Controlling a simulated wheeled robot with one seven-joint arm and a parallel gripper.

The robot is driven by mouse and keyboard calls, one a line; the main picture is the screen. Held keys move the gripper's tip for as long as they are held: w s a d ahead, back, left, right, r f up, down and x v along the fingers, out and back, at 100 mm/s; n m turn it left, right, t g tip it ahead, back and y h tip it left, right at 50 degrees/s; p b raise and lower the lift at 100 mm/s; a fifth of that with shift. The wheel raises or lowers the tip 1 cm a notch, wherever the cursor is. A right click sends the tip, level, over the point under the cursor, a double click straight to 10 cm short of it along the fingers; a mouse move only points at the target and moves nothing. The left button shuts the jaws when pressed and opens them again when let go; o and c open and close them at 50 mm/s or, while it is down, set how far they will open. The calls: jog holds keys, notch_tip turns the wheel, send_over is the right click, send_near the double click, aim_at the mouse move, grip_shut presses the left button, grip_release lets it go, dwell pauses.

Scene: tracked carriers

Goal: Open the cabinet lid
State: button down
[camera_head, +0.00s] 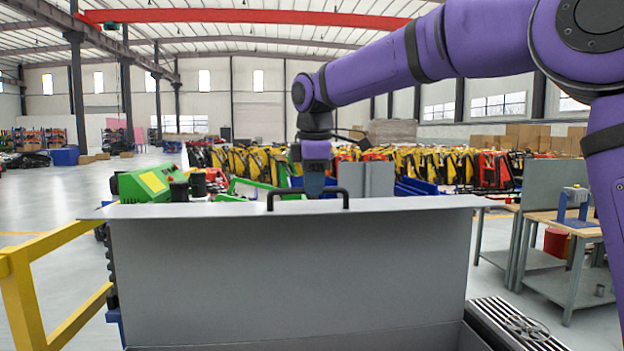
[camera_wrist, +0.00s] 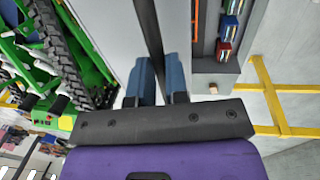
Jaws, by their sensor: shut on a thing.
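The cabinet lid (camera_head: 290,265) is a wide grey panel standing steeply up in front of me in the head view. A narrow flange runs along its top edge, and a black bar handle (camera_head: 272,202) sits on that edge. Part of the cabinet (camera_head: 400,340) shows below the panel at the bottom of the picture. My gripper (camera_head: 314,187) reaches down to the handle from above and behind. In the wrist view, its two blue-grey fingers (camera_wrist: 158,80) are shut on the dark handle bar (camera_wrist: 148,28) between them. The fingertips are partly hidden in the head view.
A yellow railing (camera_head: 45,265) stands at the left. A green machine (camera_head: 150,182) is behind the lid. Workbenches (camera_head: 560,235) stand at the right, with a slatted grey surface (camera_head: 515,325) at the lower right. Open floor (camera_head: 60,200) lies at the far left.

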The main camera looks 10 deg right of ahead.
jog(key=shift+t, duration=0.7)
jog(key=shift+s+f, duration=0.25)
jog(key=shift+s, duration=0.65)
jog(key=shift+s+f, duration=0.2)
jog(key=shift+s, duration=0.65)
jog(key=shift+s+f, duration=0.25)
jog(key=shift+s, duration=0.65)
jog(key=c, duration=1.1)
grip_release()
jog(key=v, duration=1.1)
jog(key=shift+f, duration=0.1)
